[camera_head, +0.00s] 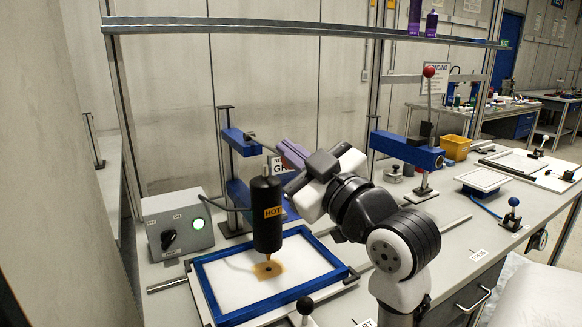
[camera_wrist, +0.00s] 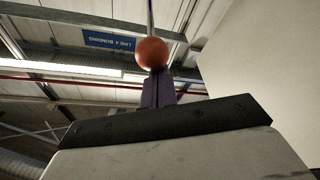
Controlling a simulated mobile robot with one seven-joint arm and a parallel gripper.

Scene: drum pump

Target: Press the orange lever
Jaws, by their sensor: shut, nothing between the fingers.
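The orange lever shows in the wrist view as an orange ball knob (camera_wrist: 151,53) on a thin rod, just beyond the tips of my gripper (camera_wrist: 157,78). In the head view my gripper (camera_head: 287,147) has its purple fingers shut and empty, pointing up and left. There, a dark rod (camera_head: 262,144) runs from the blue press arm (camera_head: 240,142) toward the fingers. A bit of orange-red shows behind them, and the rest of the knob is hidden. I cannot tell whether fingers and knob touch.
A black cylinder marked HOT (camera_head: 267,214) hangs over a white plate in a blue frame (camera_head: 211,296), with a brown stain below it. A grey control box (camera_head: 178,226) with a green light stands left. Another blue press arm (camera_head: 408,150) and a red-knobbed lever (camera_head: 429,71) stand right.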

